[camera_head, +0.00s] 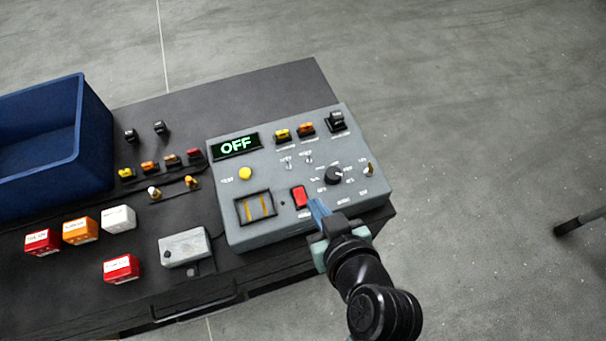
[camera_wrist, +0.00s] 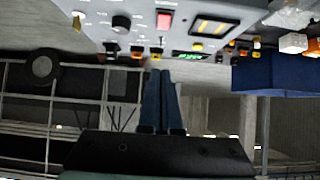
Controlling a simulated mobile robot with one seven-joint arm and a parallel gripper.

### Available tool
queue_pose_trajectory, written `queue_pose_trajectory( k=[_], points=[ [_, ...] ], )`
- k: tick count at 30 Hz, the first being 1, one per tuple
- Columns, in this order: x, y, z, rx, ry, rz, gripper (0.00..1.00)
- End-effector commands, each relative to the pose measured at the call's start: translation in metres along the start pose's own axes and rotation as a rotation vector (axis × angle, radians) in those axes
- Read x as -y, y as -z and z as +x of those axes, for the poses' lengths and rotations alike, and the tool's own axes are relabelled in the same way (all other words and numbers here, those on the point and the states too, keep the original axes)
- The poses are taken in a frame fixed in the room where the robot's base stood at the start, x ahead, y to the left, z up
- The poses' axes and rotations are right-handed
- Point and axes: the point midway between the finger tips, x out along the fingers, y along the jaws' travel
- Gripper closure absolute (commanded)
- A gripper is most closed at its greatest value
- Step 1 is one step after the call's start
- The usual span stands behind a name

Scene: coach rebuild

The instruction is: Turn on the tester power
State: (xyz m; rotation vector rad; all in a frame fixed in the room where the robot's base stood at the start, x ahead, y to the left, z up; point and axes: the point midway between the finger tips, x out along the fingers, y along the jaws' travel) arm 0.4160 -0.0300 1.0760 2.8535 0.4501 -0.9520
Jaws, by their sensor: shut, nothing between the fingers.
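The tester is a grey box (camera_head: 290,215) on the dark bench, and its display (camera_head: 235,146) reads OFF. A red rocker switch (camera_head: 299,196) sits near its front edge; it also shows in the wrist view (camera_wrist: 164,20). A black knob (camera_head: 334,175), a yellow button (camera_head: 245,173) and small toggles are on the same panel. My gripper (camera_head: 318,208) is shut and empty, its blue fingers just right of the red switch in the head view. In the wrist view the fingertips (camera_wrist: 163,72) point toward the panel, below the switch. I cannot tell whether they touch the panel.
A blue bin (camera_head: 60,140) stands at the left. Red, orange and white blocks (camera_head: 80,231) and a small grey box (camera_head: 185,247) lie on the bench (camera_head: 270,85) left of the tester. Small coloured connectors (camera_head: 150,167) lie behind them. Open floor is at the right.

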Motion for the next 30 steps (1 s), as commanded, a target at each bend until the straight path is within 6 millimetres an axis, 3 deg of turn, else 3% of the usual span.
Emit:
queue_pose_trajectory(
  k=[14, 20, 30],
  points=[
    [0.001, 0.000, 0.004, 0.002, 0.003, 0.002, 1.00],
    [0.001, 0.001, 0.030, 0.003, 0.004, 0.002, 1.00],
    [0.001, 0.001, 0.089, 0.002, 0.003, 0.001, 1.00]
  ],
)
